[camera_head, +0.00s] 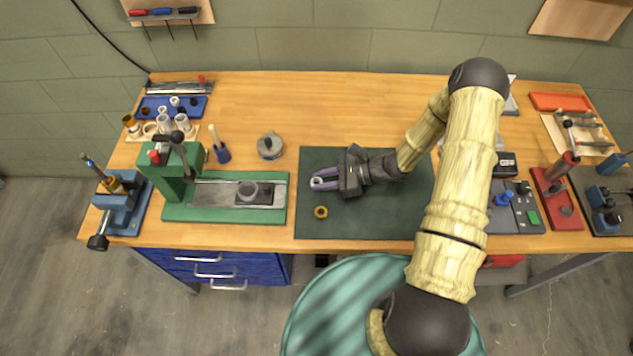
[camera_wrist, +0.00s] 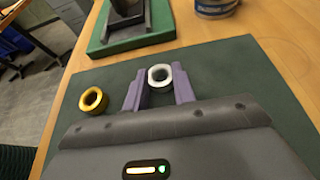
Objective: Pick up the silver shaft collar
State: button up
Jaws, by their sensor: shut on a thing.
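The silver shaft collar (camera_wrist: 160,76) is a small pale ring between the two purple fingers of my gripper (camera_wrist: 159,89) in the wrist view. The fingers are shut on it from both sides, near their tips. In the head view my gripper (camera_head: 316,181) is over the left part of the dark green mat (camera_head: 392,222), and the collar (camera_head: 318,181) shows small between the fingertips. I cannot tell whether the collar touches the mat or is just above it.
A brass ring (camera_head: 320,212) lies on the mat close to my gripper; it also shows in the wrist view (camera_wrist: 93,100). A green press (camera_head: 172,178) with its base stands left of the mat. The bench's back middle is clear.

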jog(key=shift+r, duration=0.1)
jog(key=shift+c, duration=0.2)
notch_tip(320, 180, up, 10)
jog(key=b, duration=0.1)
jog(key=shift+b, duration=0.3)
jog(key=shift+d, duration=0.1)
dwell(0.5)
